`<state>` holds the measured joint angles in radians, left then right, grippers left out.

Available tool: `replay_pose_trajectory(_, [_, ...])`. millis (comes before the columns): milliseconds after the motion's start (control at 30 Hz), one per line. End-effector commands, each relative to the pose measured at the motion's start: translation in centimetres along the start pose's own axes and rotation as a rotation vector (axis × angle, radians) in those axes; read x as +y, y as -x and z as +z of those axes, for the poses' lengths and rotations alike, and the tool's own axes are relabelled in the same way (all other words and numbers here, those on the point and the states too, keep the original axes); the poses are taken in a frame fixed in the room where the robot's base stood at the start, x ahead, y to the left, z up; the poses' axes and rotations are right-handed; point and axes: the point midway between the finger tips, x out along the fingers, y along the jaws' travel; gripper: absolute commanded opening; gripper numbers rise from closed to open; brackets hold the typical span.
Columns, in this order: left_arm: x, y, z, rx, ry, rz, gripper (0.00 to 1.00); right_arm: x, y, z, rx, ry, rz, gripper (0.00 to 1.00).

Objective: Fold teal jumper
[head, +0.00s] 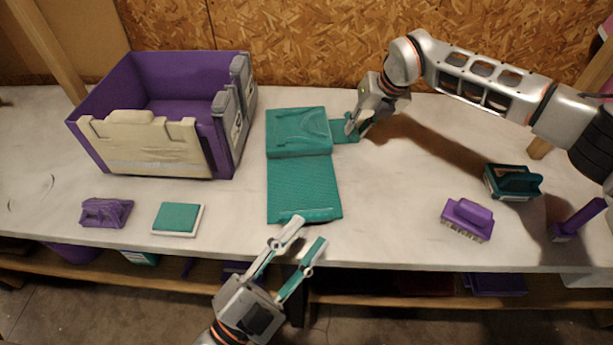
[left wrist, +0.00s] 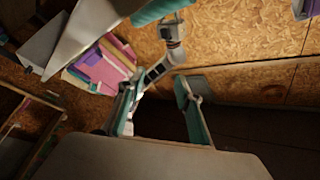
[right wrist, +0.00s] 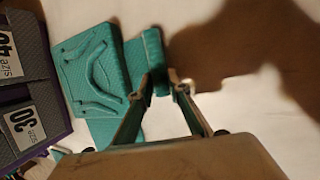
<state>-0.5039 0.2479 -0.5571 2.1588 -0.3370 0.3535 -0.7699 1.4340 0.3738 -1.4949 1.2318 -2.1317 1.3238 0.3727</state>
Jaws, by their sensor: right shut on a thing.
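The teal jumper (head: 302,187) lies on the white table, partly folded, with a thicker layered part (head: 298,131) at the back and a flat ribbed part in front. A short sleeve (head: 343,131) sticks out at its back right. My right gripper (head: 355,127) is shut on this sleeve; the right wrist view shows the sleeve end (right wrist: 155,58) at its fingertips. My left gripper (head: 308,231) is open and empty by the table's front edge, just in front of the jumper's near end. Its spread fingers also show in the left wrist view (left wrist: 155,90).
A purple crate (head: 88,140) with grey and cream sides stands left of the jumper. A purple brush (head: 106,212) and a teal-and-white sponge (head: 178,218) lie at front left. Purple (head: 468,218) and teal (head: 512,182) brushes lie at right. Table between jumper and right-hand brushes is clear.

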Motion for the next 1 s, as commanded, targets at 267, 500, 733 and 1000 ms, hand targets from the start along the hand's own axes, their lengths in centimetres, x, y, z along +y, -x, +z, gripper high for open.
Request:
replay_pose_trajectory(267, [-3.0,-5.8,-9.4,0.41,-0.15,-0.092,0.35,0.0,0.1,0.1,-0.001,0.0,0.001,0.0])
replay_pose_trajectory(500, [-3.3,-7.0,-17.2,0.766,-0.285,-0.114,0.35,0.0,0.1,0.1,-0.001,0.0,0.0,0.0])
replay_pose_trajectory(733, [-1.7,-5.8,-22.8,1.103,-0.428,-0.077,0.35,0.0,0.1,0.1,-0.001,0.0,0.0,0.0])
replay_pose_trajectory(1000, [1.8,-2.8,-25.5,1.476,-0.62,0.047,0.35,0.0,0.1,0.0,-0.001,0.0,0.0,0.0])
